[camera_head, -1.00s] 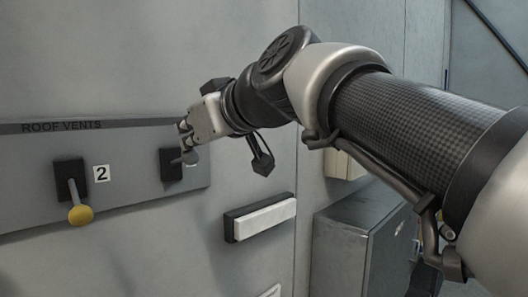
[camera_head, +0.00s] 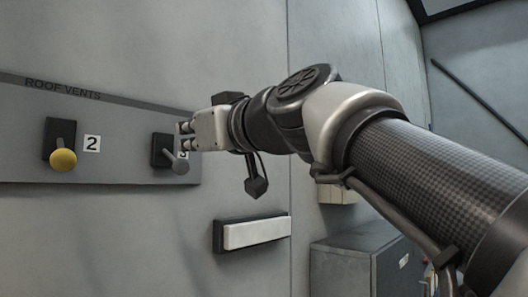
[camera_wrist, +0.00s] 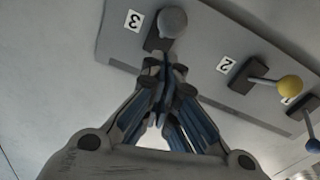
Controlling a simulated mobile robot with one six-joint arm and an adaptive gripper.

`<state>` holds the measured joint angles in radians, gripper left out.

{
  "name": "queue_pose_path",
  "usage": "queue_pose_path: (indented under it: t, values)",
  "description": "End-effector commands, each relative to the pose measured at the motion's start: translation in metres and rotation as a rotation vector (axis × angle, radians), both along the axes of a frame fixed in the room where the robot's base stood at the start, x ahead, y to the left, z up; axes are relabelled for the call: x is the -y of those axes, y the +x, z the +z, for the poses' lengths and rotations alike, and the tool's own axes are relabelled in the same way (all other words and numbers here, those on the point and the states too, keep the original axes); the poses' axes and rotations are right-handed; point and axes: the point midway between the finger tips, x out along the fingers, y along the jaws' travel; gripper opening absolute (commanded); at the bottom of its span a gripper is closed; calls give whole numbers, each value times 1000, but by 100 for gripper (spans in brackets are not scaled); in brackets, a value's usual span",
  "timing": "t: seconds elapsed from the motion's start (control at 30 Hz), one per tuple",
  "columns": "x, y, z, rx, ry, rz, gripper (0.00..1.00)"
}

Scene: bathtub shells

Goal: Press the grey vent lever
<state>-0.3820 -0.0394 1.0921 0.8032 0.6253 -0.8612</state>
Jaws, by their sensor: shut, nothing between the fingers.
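The grey vent lever (camera_head: 180,166) sticks out from a dark base on the roof vents panel, beside the label 3. Its round grey knob points outward and somewhat down. It also shows at the top of the wrist view (camera_wrist: 172,22). My gripper (camera_head: 185,136) is shut and empty, with its fingertips just above the lever and partly in front of its base and label. In the wrist view the closed fingertips (camera_wrist: 165,72) lie just below the knob in the picture. I cannot tell whether they touch the lever.
A yellow-knobbed lever (camera_head: 62,158) marked 2 is to the left on the panel (camera_head: 115,155). A blue-knobbed lever (camera_wrist: 312,144) shows in the wrist view. A white bar handle (camera_head: 255,233) is below right, and a grey cabinet (camera_head: 345,268) stands farther right.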

Motion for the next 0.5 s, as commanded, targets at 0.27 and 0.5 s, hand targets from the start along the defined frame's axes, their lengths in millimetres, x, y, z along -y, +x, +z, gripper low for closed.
queue_pose_path:
  t: [0.27,0.5]
  values:
    - [0,0,-22,-1,-2,1,0]
    - [0,0,-27,-1,-1,1,0]
